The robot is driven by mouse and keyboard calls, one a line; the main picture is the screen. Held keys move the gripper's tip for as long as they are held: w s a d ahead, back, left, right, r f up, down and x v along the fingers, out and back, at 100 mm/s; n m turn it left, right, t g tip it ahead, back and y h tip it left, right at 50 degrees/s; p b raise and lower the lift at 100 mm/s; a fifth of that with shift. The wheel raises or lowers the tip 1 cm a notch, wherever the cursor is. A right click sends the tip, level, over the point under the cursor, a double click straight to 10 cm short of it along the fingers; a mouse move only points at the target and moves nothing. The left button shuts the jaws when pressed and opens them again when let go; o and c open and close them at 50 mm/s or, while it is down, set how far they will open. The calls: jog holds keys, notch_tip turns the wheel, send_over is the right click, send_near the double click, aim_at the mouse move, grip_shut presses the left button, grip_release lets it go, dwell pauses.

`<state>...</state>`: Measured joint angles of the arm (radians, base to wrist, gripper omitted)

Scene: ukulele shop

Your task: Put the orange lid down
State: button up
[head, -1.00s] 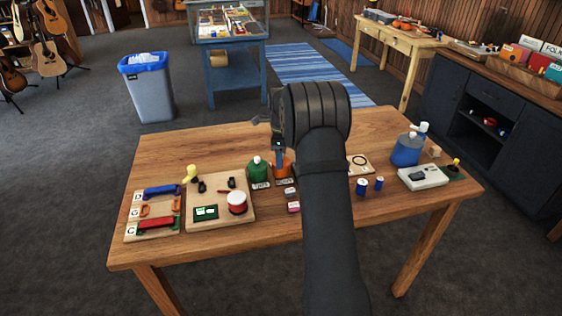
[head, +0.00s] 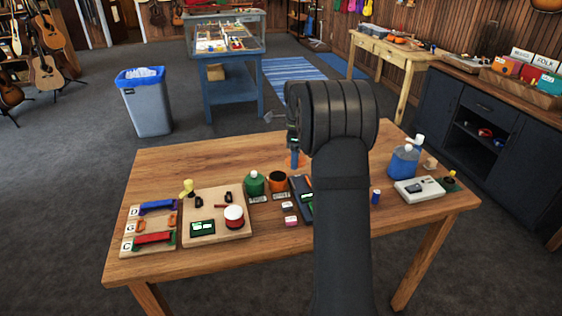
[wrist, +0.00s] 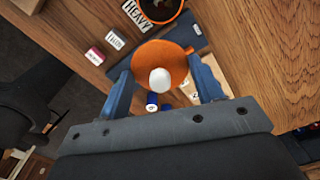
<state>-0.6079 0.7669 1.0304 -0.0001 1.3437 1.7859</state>
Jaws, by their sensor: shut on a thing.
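The orange lid (wrist: 168,57) with its white knob (wrist: 159,80) sits between the two fingers of my gripper (wrist: 160,68) in the wrist view. My gripper is shut on it and holds it over the table. In the head view my gripper (head: 295,160) is right of the open orange jar (head: 277,184), with a bit of orange beside the finger. The jar's dark inside also shows at the top of the wrist view (wrist: 160,8), by a HEAVY label. My arm hides part of the table (head: 170,270).
A green jar (head: 254,184) stands left of the orange one. A dark flat thing (head: 301,190) lies just right of it, near small white and pink blocks (head: 290,221). A blue cylinder (head: 376,196), a blue bottle (head: 404,161) and a pale device (head: 419,190) are at right.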

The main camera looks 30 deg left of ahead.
jog(key=d+r, duration=0.3)
jog(key=d, duration=0.1)
jog(key=s+d+f+n, duration=0.2)
jog(key=s+n, duration=0.3)
jog(key=s, duration=0.2)
jog(key=s+d+f+n, duration=0.2)
jog(key=s+d+n, duration=0.15)
jog(key=s, duration=0.35)
send_over(261, 221)
jog(key=shift+n, duration=0.35)
notch_tip(261, 221, down, 7)
jog(key=shift+f, duration=2.1)
jog(key=shift+f, duration=0.15)
jog(key=o, duration=0.9)
jog(key=shift+o, duration=0.2)
